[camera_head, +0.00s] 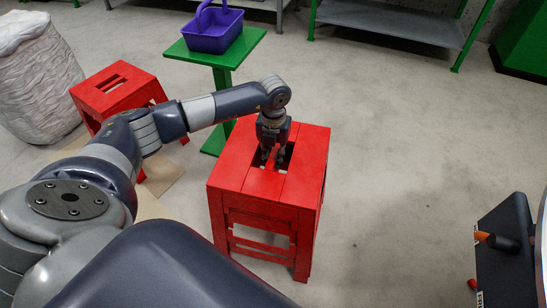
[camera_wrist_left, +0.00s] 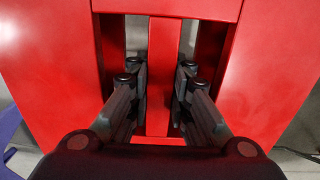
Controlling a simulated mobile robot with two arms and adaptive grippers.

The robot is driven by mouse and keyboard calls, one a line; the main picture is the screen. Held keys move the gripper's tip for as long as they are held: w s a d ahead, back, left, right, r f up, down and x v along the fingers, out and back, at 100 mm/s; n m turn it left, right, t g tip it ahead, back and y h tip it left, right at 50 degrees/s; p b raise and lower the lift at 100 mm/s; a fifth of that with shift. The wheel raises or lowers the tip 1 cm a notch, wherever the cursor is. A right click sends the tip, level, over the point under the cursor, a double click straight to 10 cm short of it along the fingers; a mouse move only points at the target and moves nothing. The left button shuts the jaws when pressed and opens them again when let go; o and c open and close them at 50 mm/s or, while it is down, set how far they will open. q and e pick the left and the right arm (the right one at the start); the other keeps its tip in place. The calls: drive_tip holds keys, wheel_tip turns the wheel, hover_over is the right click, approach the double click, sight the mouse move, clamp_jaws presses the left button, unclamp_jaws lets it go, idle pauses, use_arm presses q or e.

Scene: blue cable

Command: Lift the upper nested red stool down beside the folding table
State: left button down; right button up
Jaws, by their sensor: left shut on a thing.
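A red stool (camera_head: 245,182) with a slotted top stands near the middle of the head view. Extra red rails show below its top, but I cannot clearly tell where an upper stool ends and a lower one begins. My left gripper (camera_head: 272,158) points down into the top's slots. In the left wrist view, its fingers (camera_wrist_left: 160,72) are on either side of the red centre bar (camera_wrist_left: 162,88) of the stool top and shut on it. Another red stool (camera_head: 108,101) stands apart at the left. My right gripper is not in view.
A small green table (camera_head: 248,42) behind the stool carries a purple caddy (camera_head: 213,32). A white sack (camera_head: 38,80) stands at the far left, with grey shelving (camera_head: 390,20) at the back. A black object (camera_head: 505,250) is at the right edge. The floor right of the stool is clear.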

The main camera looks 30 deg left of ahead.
use_arm(q)
wheel_tip(320, 180, up, 6)
drive_tip(key=shift+w+f+p, duration=0.1)
drive_tip(key=shift+w+p, duration=0.05)
drive_tip(key=shift+p, duration=0.5)
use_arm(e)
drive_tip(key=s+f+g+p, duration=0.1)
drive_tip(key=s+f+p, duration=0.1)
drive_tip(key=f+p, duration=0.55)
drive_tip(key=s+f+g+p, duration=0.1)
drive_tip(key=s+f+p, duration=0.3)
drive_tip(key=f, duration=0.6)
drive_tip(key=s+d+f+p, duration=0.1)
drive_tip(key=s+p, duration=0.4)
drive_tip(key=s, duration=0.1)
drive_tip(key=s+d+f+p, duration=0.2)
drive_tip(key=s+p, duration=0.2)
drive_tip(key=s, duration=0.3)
use_arm(q)
wheel_tip(320, 180, up, 33)
drive_tip(key=p, duration=1.1)
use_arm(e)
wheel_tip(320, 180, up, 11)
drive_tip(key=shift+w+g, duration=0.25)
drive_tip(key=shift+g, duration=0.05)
